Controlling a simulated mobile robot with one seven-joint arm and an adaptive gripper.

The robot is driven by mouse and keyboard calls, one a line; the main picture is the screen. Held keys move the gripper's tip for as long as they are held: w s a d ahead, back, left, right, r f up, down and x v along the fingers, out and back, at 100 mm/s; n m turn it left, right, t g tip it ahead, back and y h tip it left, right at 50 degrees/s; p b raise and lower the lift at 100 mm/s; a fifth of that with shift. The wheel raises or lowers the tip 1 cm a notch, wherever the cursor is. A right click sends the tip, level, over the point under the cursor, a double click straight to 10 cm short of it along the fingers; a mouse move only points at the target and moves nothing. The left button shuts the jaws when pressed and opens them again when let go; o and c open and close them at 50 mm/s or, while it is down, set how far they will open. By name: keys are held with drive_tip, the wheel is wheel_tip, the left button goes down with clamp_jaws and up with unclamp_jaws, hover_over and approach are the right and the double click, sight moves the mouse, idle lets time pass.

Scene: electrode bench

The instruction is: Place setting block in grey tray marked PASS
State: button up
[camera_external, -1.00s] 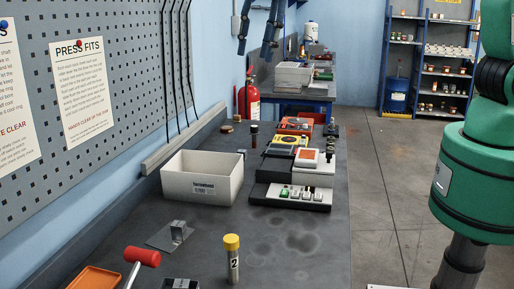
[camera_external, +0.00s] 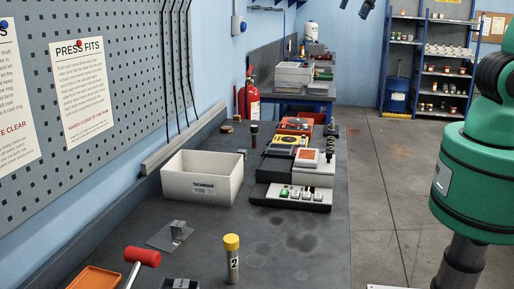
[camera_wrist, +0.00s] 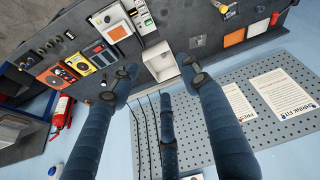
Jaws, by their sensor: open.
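My gripper (camera_wrist: 157,76) is open and empty in the wrist view, with its blue fingers spread high above the bench. In the external view, only its dark tips (camera_external: 366,8) show at the top edge. A dark block (camera_external: 180,284), cut off by the bottom edge, may be the setting block; I cannot tell. A small metal upright (camera_external: 178,231) stands on a thin plate. A pale tray (camera_wrist: 258,27) lies beside an orange tray (camera_wrist: 234,38) in the wrist view. No PASS mark is readable.
A white bin (camera_external: 202,181) stands near the back wall, left of the switch panel (camera_external: 291,197). A yellow-capped cylinder (camera_external: 232,260) marked 2 and a red-headed mallet (camera_external: 142,257) are at the front. The bench between the cylinder and panel is clear.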

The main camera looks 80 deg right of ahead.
drive_tip(key=s+d+f+m, duration=0.1)
drive_tip(key=s+d+m, duration=0.1)
drive_tip(key=s, duration=0.4)
drive_tip(key=s+d+f+m+t, duration=0.1)
drive_tip(key=s+d, duration=0.2)
drive_tip(key=s, duration=0.4)
drive_tip(key=shift+s+f+m+h, duration=0.15)
drive_tip(key=shift+f+m+h, duration=0.15)
drive_tip(key=shift+m, duration=0.1)
drive_tip(key=shift+d, duration=0.1)
wheel_tip(320, 180, down, 16)
drive_tip(key=b, duration=1.6)
drive_tip(key=shift+f, duration=0.2)
